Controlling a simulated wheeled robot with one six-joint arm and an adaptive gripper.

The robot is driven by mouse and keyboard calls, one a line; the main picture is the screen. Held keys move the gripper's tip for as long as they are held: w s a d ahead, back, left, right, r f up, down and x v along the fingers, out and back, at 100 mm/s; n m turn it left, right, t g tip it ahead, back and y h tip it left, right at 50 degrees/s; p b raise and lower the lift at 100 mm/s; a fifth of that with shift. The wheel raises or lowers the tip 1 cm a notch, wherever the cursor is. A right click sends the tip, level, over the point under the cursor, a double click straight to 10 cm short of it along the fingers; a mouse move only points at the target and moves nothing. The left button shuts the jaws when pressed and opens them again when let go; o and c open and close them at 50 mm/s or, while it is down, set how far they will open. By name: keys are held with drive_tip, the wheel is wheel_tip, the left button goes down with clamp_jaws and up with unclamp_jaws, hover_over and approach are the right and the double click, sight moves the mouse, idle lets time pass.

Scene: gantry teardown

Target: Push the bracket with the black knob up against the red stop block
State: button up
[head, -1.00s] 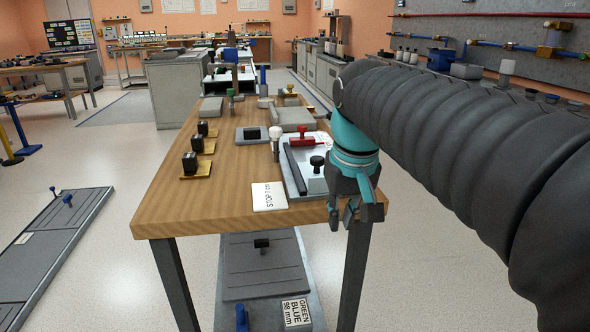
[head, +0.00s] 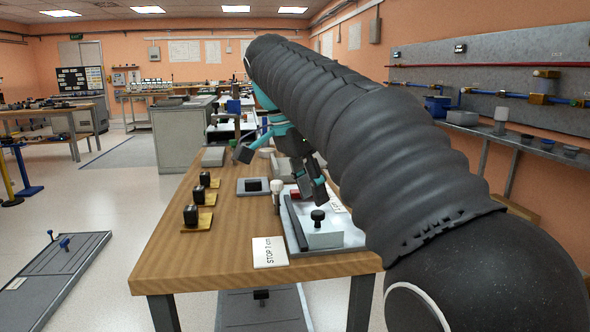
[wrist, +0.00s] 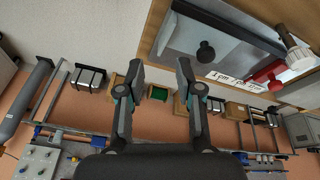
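The bracket (head: 325,240) is a pale grey piece with a round black knob (head: 318,216) on top. It sits at the near end of a light tray (head: 350,237), beside a dark rail (head: 297,225). The red stop block (head: 295,193) is farther back on the tray, partly hidden behind my gripper; a gap separates them. In the wrist view the knob (wrist: 206,51) and the red stop block (wrist: 268,72) show at upper right. My gripper (head: 281,172) is above the tray's far part, open and empty. Its fingers are apart in the wrist view (wrist: 161,73).
A white "STOP" card (head: 269,252) lies at the table's near edge. A white-topped post (head: 277,190) stands left of the rail. The wooden top (head: 225,250) between is clear.

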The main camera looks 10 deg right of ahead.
sight(319, 223)
drive_tip(key=r+m, duration=0.1)
drive_tip(key=w+a+m, duration=0.1)
drive_tip(key=m, duration=0.1)
drive_tip(key=a+r+m+h, duration=0.1)
drive_tip(key=shift+w+a+r, duration=0.1)
drive_tip(key=shift+w+r, duration=0.2)
drive_tip(key=x, duration=0.7)
drive_tip(key=b+x, duration=0.1)
drive_tip(key=x, duration=0.5)
drive_tip(key=shift+s+f, duration=0.25)
drive_tip(key=shift+f, duration=0.1)
clamp_jaws()
